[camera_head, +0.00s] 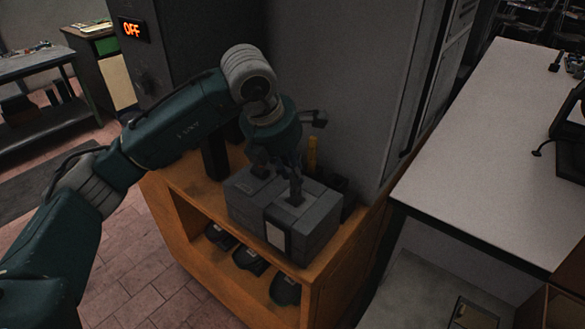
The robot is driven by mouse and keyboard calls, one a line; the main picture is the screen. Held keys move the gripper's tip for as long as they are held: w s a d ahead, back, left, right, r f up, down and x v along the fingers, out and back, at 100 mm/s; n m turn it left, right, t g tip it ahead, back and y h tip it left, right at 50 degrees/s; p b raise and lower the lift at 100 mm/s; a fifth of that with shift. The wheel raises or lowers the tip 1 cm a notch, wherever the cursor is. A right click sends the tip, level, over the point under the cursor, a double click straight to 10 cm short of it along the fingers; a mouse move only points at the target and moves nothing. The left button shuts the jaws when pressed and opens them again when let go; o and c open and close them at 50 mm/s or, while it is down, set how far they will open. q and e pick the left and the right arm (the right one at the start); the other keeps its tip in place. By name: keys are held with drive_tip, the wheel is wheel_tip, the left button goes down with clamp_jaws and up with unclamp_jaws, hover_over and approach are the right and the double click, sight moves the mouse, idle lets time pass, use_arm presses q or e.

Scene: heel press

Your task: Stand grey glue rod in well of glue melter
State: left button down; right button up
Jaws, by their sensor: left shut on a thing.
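The glue melter (285,222) is a grey box with a pale label on its front, standing on the orange wooden shelf unit. My left gripper (294,178) points down over its top. It is shut on the grey glue rod (296,190), which looks dark and is mostly hidden by the fingers. The rod's lower end is at a dark square opening in the melter's top. I cannot tell whether it is inside the opening or just above it. My right gripper is not in view.
A yellow stick (312,154) stands behind the melter, by dark containers (333,183). The orange shelf unit (232,268) holds several dark objects below. A grey cabinet wall rises close behind. A pale-topped table (480,150) is at right.

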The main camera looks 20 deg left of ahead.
use_arm(q)
drive_tip(key=c, duration=1.5)
unclamp_jaws()
drive_tip(key=v, duration=1.2)
drive_tip(key=shift+f, duration=0.1)
